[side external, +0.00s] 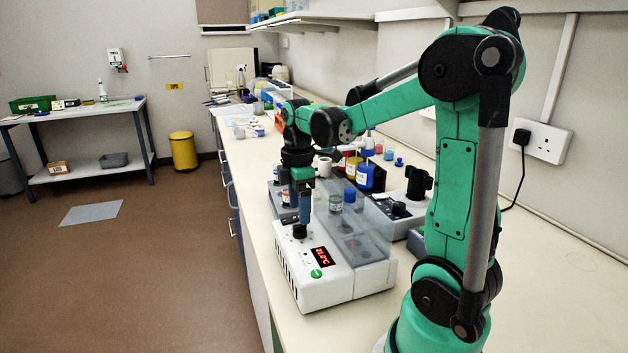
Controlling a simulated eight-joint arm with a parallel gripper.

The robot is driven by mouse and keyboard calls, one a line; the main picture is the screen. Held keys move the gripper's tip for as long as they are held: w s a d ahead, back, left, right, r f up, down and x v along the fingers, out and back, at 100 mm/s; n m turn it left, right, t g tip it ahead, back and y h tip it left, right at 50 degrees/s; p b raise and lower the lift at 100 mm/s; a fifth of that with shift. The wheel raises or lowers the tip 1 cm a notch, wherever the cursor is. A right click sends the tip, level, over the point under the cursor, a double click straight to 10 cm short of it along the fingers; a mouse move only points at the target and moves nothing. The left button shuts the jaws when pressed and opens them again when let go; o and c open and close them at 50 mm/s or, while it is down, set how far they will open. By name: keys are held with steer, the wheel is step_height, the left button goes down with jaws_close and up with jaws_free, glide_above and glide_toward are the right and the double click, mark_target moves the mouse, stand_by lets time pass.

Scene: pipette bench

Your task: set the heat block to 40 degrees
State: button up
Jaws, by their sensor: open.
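The heat block (325,288) is a white unit on the bench, with a red lit display (321,256) that seems to read about 21 °C, though the digits are small. A green round mark (316,273) is on its front. A black knob (300,231) stands on its top panel. My gripper (303,222) points down directly over the knob, with its fingertips close to it. It is open. I cannot tell whether the fingers touch or straddle the knob.
A dark-topped device (415,190) is at the right.

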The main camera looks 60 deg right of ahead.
mark_target(300, 230)
steer(key=shift+f, duration=1.9)
steer(key=shift+c, duration=0.2)
jaws_close()
